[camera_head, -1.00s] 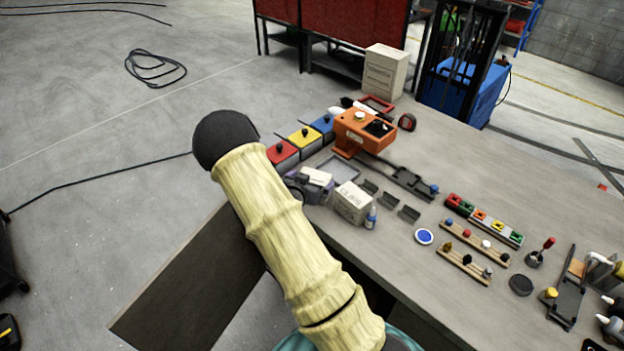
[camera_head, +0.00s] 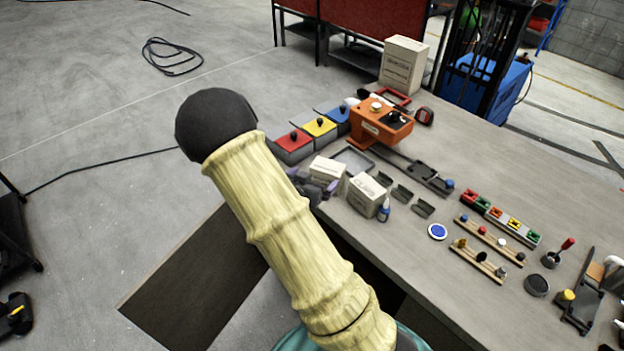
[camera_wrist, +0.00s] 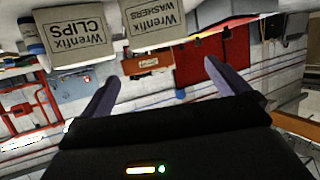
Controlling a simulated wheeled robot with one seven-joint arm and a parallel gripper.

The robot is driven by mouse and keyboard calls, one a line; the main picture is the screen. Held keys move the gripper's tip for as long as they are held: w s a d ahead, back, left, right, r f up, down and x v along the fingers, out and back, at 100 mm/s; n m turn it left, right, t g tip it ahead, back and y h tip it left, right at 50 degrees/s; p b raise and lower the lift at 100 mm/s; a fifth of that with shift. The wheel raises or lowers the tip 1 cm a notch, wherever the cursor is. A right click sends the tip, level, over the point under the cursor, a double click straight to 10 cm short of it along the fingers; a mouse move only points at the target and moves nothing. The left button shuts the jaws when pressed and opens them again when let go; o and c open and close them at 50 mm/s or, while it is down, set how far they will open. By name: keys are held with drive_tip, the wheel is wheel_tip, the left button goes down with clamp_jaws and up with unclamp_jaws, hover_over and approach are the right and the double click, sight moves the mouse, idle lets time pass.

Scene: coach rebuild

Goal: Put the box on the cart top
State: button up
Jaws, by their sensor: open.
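A small white carton (camera_head: 328,172) stands near the table's (camera_head: 468,290) front-left edge. In the wrist view it is the box lettered WASHERS (camera_wrist: 153,22). A second white box (camera_head: 368,196), lettered CLIPS in the wrist view (camera_wrist: 72,34), stands to its right. My gripper (camera_wrist: 160,75) is open and empty, with the WASHERS box ahead of its spread fingers and apart from them. In the head view my gripper (camera_head: 316,189) is partly hidden beside that carton. A dark frame (camera_head: 16,230) at the left edge may be the cart; its top is not clear.
A blue-capped bottle (camera_head: 384,210) stands by the CLIPS box. Dark brackets (camera_head: 402,193), an orange device (camera_head: 380,124) and red, yellow and blue bins (camera_head: 320,127) are close by. A larger carton (camera_head: 403,65) stands at the back. The floor on the left is mostly open.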

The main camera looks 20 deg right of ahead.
drive_tip(key=s+a+r+n+g+y, duration=0.3)
drive_tip(key=s+a+n+y, duration=0.1)
drive_tip(key=s+a+y, duration=0.4)
drive_tip(key=s+a+r+n+g+y, duration=0.1)
drive_tip(key=s+r+n, duration=0.1)
drive_tip(key=s, duration=0.4)
drive_tip(key=s+r+n+g+y, duration=0.1)
drive_tip(key=s+r+n+g, duration=0.1)
drive_tip(key=s, duration=0.3)
drive_tip(key=shift+s+a+r+n+g, duration=0.35)
drive_tip(key=shift+r+n, duration=0.15)
drive_tip(key=shift+n, duration=0.3)
drive_tip(key=shift+d, duration=0.1)
